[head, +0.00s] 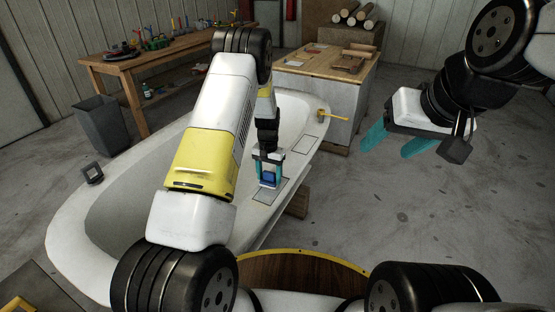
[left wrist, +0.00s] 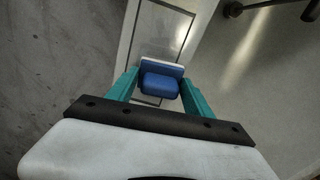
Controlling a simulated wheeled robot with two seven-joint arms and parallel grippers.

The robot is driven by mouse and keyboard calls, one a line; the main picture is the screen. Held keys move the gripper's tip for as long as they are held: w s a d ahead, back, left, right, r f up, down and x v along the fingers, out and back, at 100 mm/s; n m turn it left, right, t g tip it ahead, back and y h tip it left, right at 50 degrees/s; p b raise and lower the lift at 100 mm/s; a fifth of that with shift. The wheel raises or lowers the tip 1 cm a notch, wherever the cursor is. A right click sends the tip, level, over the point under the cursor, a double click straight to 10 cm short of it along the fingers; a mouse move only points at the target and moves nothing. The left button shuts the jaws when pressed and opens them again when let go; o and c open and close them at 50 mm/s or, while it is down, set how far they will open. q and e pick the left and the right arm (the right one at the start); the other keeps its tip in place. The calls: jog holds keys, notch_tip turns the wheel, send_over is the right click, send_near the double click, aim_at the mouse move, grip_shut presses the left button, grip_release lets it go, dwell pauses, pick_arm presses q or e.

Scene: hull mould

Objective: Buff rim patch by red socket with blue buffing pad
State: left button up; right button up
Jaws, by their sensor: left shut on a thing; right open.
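The white hull mould (head: 62,215) is a long tub with a broad rim. My left gripper (head: 268,172) is shut on the blue buffing pad (head: 269,179), over the rim's right side. The pad also shows between the teal fingers in the left wrist view (left wrist: 160,84). It is over the near end of an outlined rim patch (left wrist: 165,32); I cannot tell whether it touches. A second outlined patch (head: 306,145) lies further along the rim. I cannot make out a red socket in either view. My right gripper (head: 402,140) is open and empty, away right of the mould.
A yellow-handled item (head: 332,117) is at the mould's far right end. A dark square fitting (head: 92,173) sits on the left rim. A wooden workbench (head: 120,62) with tools, a grey bin (head: 102,125) and a wood-topped cabinet (head: 325,68) stand behind. The right floor is clear.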

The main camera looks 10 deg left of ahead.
pick_arm(q)
jog(key=shift+s+a, duration=0.55)
jog(key=shift+s, duration=1)
jog(key=shift+s+a, duration=0.6)
jog(key=shift+s, duration=0.95)
jog(key=shift+s+a, duration=0.55)
jog(key=shift+s, duration=1)
jog(key=shift+r, duration=0.1)
notch_tip(320, 180, up, 7)
